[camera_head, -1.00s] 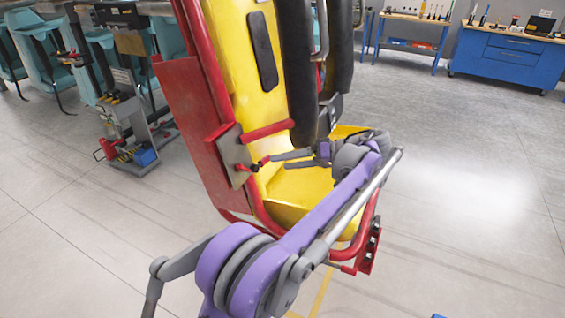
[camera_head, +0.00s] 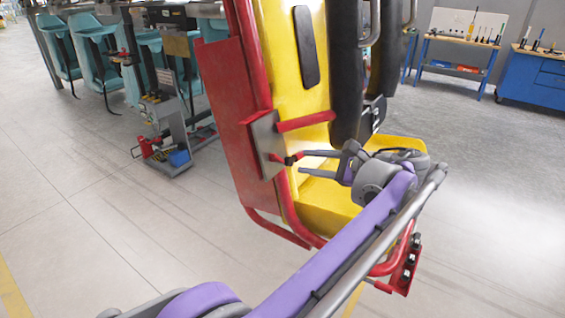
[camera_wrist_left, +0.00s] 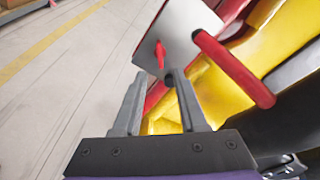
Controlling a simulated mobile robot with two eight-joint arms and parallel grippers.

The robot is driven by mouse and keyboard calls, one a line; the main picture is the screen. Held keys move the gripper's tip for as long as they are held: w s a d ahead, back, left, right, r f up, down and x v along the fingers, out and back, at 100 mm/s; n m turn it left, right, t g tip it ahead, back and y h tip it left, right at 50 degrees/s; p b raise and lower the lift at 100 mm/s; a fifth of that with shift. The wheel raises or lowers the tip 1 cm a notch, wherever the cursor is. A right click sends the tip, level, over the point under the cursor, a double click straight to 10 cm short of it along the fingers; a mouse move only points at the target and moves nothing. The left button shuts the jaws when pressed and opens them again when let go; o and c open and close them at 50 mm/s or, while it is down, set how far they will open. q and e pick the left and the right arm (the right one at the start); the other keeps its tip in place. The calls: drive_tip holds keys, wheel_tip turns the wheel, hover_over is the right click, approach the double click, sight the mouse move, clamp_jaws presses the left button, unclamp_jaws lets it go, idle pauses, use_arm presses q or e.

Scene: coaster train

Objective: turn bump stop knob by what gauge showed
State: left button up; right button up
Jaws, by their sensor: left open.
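A small knob (camera_head: 290,160), dark with red parts, sits on a grey metal plate (camera_head: 266,142) at the side of a yellow and red coaster seat (camera_head: 323,207). My left gripper (camera_head: 302,161) is open, its two fingers pointing left at the knob, one slightly above and one slightly below it. In the left wrist view the dark knob end (camera_wrist_left: 169,78) shows between the fingertips (camera_wrist_left: 160,77), with a red part and the plate (camera_wrist_left: 184,28) behind. I cannot tell whether a finger touches it. No gauge reading is legible. My right gripper is not in view.
A red bar (camera_head: 305,121) juts out just above the knob, close to my left gripper. Black padded restraints (camera_head: 345,80) hang above the seat. A grey tool cart (camera_head: 165,125) stands at left, workbenches (camera_head: 455,57) at back right. The floor around is open.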

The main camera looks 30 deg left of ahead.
sight(280, 159)
use_arm(q)
drive_tip(key=x, duration=0.9)
drive_tip(key=shift+a, duration=0.1)
clamp_jaws()
